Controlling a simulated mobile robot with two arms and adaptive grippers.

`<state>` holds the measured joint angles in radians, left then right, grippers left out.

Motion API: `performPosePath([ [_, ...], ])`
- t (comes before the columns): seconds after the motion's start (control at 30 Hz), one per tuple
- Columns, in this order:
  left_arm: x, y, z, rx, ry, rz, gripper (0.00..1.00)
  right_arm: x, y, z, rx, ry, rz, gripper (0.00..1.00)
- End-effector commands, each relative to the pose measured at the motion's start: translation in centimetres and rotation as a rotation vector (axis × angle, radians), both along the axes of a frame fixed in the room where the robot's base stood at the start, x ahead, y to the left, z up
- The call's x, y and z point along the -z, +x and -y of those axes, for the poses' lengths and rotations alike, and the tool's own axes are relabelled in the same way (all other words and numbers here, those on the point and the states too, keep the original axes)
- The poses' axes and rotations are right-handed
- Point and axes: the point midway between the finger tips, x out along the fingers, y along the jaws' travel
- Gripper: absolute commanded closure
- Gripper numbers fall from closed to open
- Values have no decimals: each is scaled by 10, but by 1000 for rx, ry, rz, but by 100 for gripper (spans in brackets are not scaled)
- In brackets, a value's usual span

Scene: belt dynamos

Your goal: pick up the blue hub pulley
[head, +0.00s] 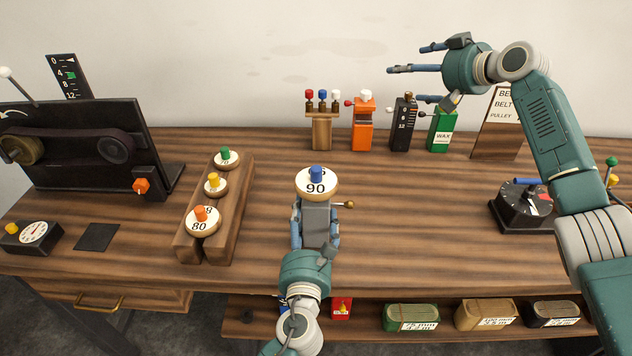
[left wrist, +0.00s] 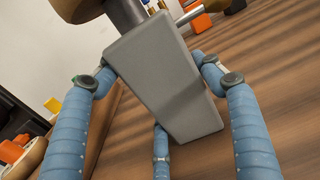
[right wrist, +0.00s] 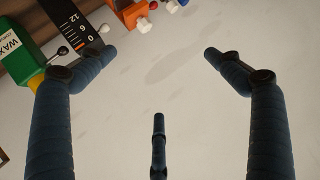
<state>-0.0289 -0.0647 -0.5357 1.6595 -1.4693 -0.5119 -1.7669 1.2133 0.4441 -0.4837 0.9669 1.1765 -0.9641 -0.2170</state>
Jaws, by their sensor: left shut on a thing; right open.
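The blue hub pulley (head: 317,187) is a pale disc marked 90 with a blue hub, on top of a grey block-shaped stand (head: 316,222) with a brass-knobbed lever on its right side. My left gripper (head: 315,232) has its fingers closed around the grey block, below the pulley and not on the disc. In the left wrist view the block (left wrist: 165,80) fills the space between the fingers, its foot at or close to the table top. My right gripper (head: 415,60) is open and empty, raised near the wall; its spread fingers show in the right wrist view (right wrist: 170,75).
A wooden rack (head: 243,200) left of the stand holds green, yellow and orange hub pulleys. A black belt machine (head: 150,130) stands at far left. Toggles, an orange device, a black gauge and a green wax box (head: 441,130) line the back.

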Motion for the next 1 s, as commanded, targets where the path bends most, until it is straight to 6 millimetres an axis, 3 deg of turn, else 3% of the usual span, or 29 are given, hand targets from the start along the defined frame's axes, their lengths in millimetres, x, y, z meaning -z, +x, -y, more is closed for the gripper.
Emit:
performPosePath([
  [0.03,2,0,-1,-2,2,-3,88,3,-10,-49,-70,-1,-84,9],
  [0.1,2,0,-1,-2,2,-3,88,12,-33,-107,-150,-22,-224,9],
  [0.2,2,0,-1,-3,2,-3,88,22,-83,-180,-237,-111,-450,9],
  [0.3,2,0,-2,-3,2,-3,88,27,-137,-219,-244,-253,-663,9],
  [0.43,2,0,-2,-4,2,-3,88,21,-191,-231,-163,-433,-851,9],
  [0.6,2,0,-2,-4,2,-3,88,7,-229,-225,-40,-573,-968,9],
  [0.73,2,0,-2,-3,2,-3,88,12,-238,-221,-3,-609,-994,9],
  [1.0,2,0,-1,-1,1,-3,88,58,-239,-222,-2,-610,-995,9],
])
